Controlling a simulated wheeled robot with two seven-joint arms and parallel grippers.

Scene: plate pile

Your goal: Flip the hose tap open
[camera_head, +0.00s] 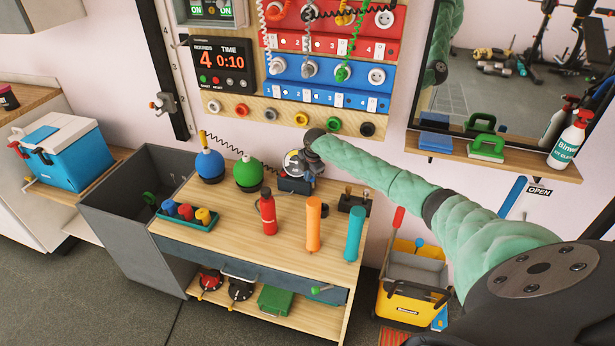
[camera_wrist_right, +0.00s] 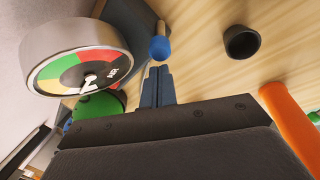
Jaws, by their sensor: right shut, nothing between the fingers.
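A small lever with a blue rounded tip (camera_wrist_right: 160,46), which looks like the hose tap, sticks out from a dark box (camera_wrist_right: 130,18) in the right wrist view. A round gauge (camera_wrist_right: 78,58) with a green, yellow and red dial is beside it. In the head view the gauge (camera_head: 292,162) stands at the back of the wooden bench, partly covered by my right arm. My right gripper (camera_wrist_right: 158,72) is shut and empty, its fingertips close to the blue tip; contact cannot be told. The lever is hidden in the head view. My left gripper is not in view.
On the bench (camera_head: 205,225) stand a blue ball (camera_head: 210,165), a green ball (camera_head: 248,172), a red bottle (camera_head: 268,212), an orange cylinder (camera_head: 313,224) and a teal cylinder (camera_head: 354,233). A dark coiled hose (camera_head: 225,143) runs behind the balls.

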